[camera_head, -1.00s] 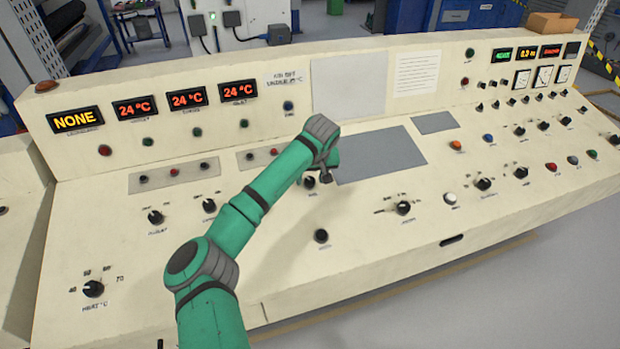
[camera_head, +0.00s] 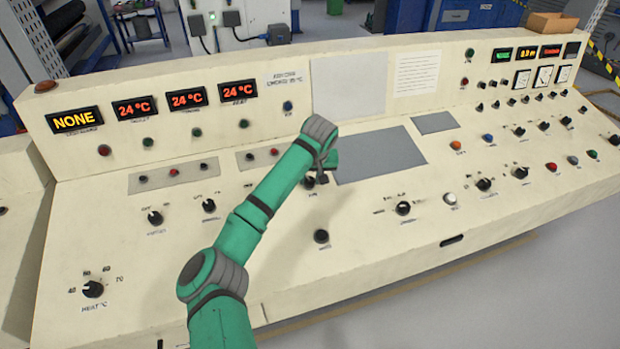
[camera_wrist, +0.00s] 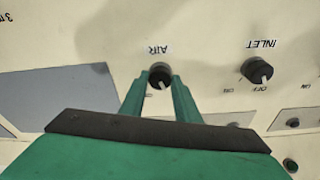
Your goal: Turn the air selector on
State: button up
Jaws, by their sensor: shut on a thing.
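The air selector is a small round black knob (camera_wrist: 159,70) under an "AIR" label in the wrist view, where it sits upside down. It also shows in the head view as a dark knob (camera_head: 308,183) just beside my gripper (camera_head: 322,180). In the wrist view the two green fingers of my gripper (camera_wrist: 158,86) stand on either side of the knob and are shut on it. Part of the knob and its position marks are hidden by the fingers, so its exact setting cannot be read.
The inlet knob (camera_wrist: 257,70) stands right of the fingers in the wrist view, with "OFF" and "ON" marks. A grey flat panel (camera_head: 380,155) lies right of my gripper. Another black knob (camera_head: 321,236) is nearer the front. The cream console (camera_head: 270,290) is otherwise clear there.

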jog(key=m+h, duration=0.1)
jog(key=m, duration=0.4)
jog(key=shift+a, duration=0.1)
jog(key=m, duration=0.6)
jog(key=shift+a+g+h, duration=0.1)
jog(key=shift+g+h, duration=0.2)
dwell(0.4)
jog(key=o, duration=1)
jog(key=shift+o, duration=0.2)
jog(key=shift+r, duration=0.15)
jog(key=v, duration=1)
jog(key=shift+r, duration=0.3)
